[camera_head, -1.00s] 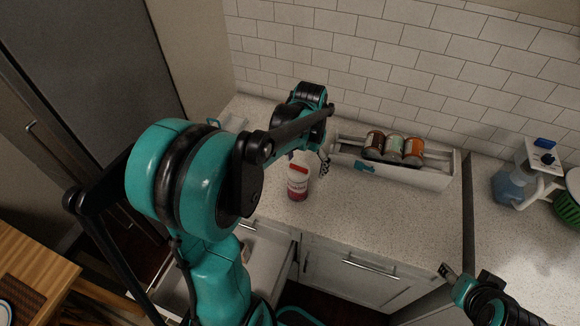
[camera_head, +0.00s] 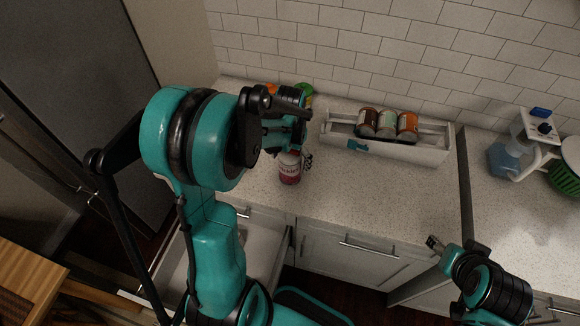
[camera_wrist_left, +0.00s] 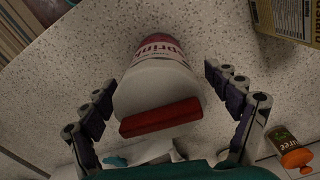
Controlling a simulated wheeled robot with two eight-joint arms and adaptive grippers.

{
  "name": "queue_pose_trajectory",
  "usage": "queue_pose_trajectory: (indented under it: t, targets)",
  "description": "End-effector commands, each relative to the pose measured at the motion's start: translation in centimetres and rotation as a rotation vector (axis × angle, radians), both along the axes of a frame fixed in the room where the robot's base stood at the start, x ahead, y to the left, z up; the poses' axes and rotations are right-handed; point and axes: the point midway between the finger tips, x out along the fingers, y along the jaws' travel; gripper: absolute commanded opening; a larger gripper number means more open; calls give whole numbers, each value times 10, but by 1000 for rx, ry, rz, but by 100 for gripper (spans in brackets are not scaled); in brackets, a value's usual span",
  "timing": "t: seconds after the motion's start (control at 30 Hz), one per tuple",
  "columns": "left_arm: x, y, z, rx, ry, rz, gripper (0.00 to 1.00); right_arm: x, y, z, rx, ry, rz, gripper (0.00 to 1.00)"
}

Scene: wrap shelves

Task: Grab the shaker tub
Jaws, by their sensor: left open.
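The shaker tub (camera_head: 290,170) is a white container with a dark pink label, standing on the speckled counter below my left gripper in the head view. Its upper part is partly hidden by the gripper there. In the left wrist view the tub (camera_wrist_left: 158,85) shows its white body, printed label and red cap part. My left gripper (camera_wrist_left: 160,77) is open, with one set of fingers on each side of the tub. A gap shows on both sides, so it does not grip the tub. My right gripper (camera_head: 435,243) is at the lower right, away from the tub; its opening is unclear.
A white tray (camera_head: 400,150) holding 3 cans stands against the tiled wall. A blue-based pitcher (camera_head: 503,160) and green basket (camera_head: 567,178) are at the right.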

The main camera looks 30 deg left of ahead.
Motion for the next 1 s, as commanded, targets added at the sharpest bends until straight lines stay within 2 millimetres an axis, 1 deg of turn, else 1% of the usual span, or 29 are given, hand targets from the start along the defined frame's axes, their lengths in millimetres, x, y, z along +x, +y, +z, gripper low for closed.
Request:
queue_pose_trajectory:
  t: [0.03,0.07,0.1,0.17,0.2,0.27,0.3,0.33,0.57,0.67,0.77,0.83,0.97,1.0]
  targets:
    - [0,0,0,0,0,0,88,0,0,0,0,0,0,53]
    - [0,0,0,0,0,0,83,0,0,0,0,0,0,53]
    - [0,0,0,0,0,0,72,0,0,0,0,0,0,53]
    - [0,0,1,0,0,0,56,0,0,0,0,0,0,53]
    - [0,0,1,0,0,0,46,0,0,0,0,0,0,53]
    - [0,0,1,0,0,0,30,0,0,0,0,0,0,53]
    - [0,0,1,0,0,0,19,0,0,0,0,0,0,53]
    - [0,0,1,0,0,0,16,0,0,0,0,0,0,53]
    - [0,0,1,0,0,0,16,0,0,0,0,0,0,53]
    - [0,0,4,0,0,0,16,0,0,1,0,0,0,53]
    - [0,0,13,0,0,0,16,0,0,4,0,0,0,53]
    - [0,0,22,0,0,0,16,0,0,7,0,0,0,53]
    - [0,-1,48,0,0,-1,16,0,0,15,0,0,0,53]
    - [5,-12,51,-1,0,-5,16,0,0,15,0,0,0,53]
